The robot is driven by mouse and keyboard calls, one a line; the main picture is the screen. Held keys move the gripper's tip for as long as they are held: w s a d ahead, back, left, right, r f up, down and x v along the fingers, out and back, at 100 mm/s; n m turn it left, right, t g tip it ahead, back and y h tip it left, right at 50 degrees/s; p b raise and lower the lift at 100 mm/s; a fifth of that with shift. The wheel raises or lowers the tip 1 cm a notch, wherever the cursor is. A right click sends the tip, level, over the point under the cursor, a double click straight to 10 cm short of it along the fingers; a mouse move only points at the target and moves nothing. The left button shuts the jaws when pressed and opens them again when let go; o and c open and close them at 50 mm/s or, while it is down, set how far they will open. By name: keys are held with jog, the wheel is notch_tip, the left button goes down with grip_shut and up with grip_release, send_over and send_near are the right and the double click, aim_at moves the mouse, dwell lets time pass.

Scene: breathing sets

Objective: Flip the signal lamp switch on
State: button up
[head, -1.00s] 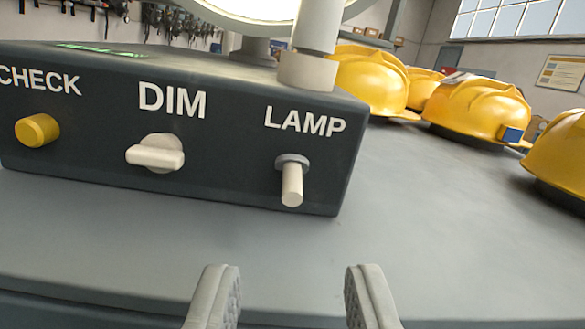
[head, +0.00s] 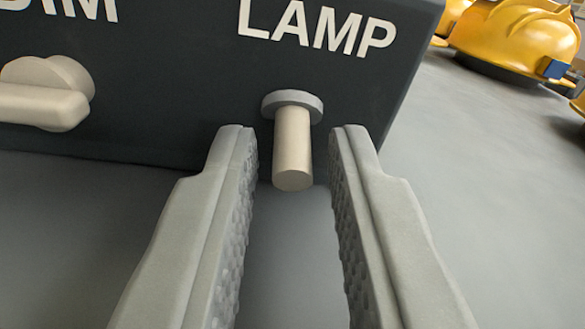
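The lamp switch (head: 292,150) is a cream toggle lever with a grey collar, under the white word LAMP on the front of a dark box (head: 180,75). The lever points outward and down. My gripper (head: 293,140) is open, with one finger on each side of the lever. A gap shows between the lever and each finger, so I see no contact. The signal lamp itself is out of view.
The cream DIM knob (head: 45,92) is on the same box face, left of my gripper. Yellow helmets (head: 515,40) stand on the grey table at the upper right.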

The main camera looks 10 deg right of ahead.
grip_shut()
jog(key=shift+f, duration=0.1)
jog(key=shift+f+t, duration=0.2)
jog(key=shift+t, duration=0.6)
jog(key=shift+o, duration=1.7)
grip_release()
jog(key=s+f, duration=0.2)
jog(key=s, duration=1.5)
jog(key=shift+a+f, duration=0.25)
jog(key=shift+a, duration=0.2)
